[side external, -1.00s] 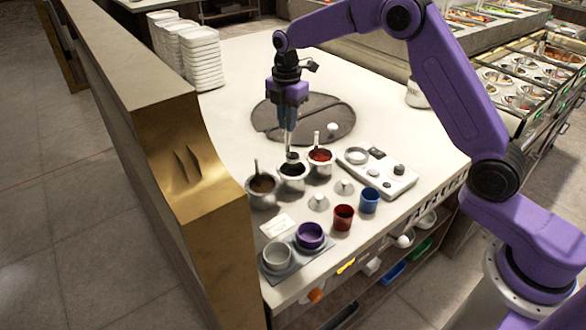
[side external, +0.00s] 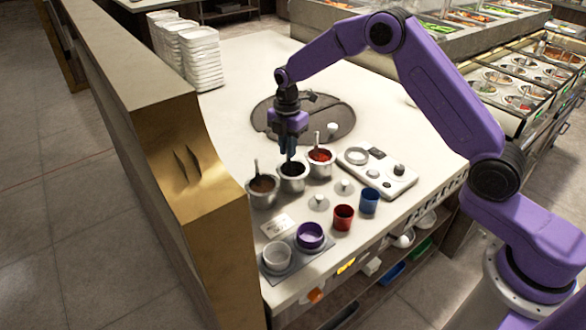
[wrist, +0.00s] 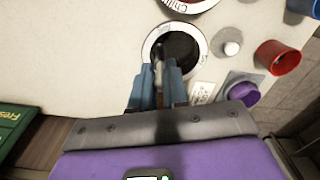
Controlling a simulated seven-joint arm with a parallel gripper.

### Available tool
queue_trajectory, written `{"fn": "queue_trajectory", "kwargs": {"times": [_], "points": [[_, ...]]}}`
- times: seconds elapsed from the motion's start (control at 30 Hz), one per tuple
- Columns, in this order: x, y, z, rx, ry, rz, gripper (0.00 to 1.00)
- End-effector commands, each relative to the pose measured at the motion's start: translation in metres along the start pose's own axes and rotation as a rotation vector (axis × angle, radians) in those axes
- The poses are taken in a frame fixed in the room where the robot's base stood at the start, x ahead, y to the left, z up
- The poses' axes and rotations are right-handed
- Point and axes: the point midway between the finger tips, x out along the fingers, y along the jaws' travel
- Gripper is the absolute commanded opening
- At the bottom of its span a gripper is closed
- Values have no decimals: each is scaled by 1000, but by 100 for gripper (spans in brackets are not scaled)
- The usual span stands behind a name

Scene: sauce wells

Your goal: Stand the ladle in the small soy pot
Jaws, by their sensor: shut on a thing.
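The soy pot (side external: 293,182) is the middle of three steel pots and holds a near-black sauce. It also shows in the wrist view, with its pale rim (wrist: 203,47) around the dark sauce. My gripper (side external: 289,157) points down directly over this pot. In the wrist view my blue fingers (wrist: 158,80) are shut on the ladle's thin handle (wrist: 158,66). The handle runs down into the pot opening. The ladle's bowl is hidden inside the pot or by the fingers, so I cannot tell whether it touches the bottom.
A brown-sauce pot (side external: 263,199) with a ladle stands left, and a red chili pot (side external: 320,170) with a ladle stands right. Two small lids (side external: 318,201), a red cup (side external: 343,217), a blue cup (side external: 369,201) and a purple bowl (side external: 310,235) are in front.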

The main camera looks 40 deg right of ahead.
Motion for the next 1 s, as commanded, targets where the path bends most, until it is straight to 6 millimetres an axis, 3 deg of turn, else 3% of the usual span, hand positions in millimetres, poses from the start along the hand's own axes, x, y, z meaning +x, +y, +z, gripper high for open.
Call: {"fn": "queue_trajectory", "kwargs": {"times": [0.83,0.87,0.9,0.93,1.0], "points": [[4,0,0,0,0,-1,0],[4,0,0,0,0,-1,24],[4,0,0,0,0,-1,37],[4,0,0,0,0,-1,44],[4,0,0,0,0,-1,44]]}}
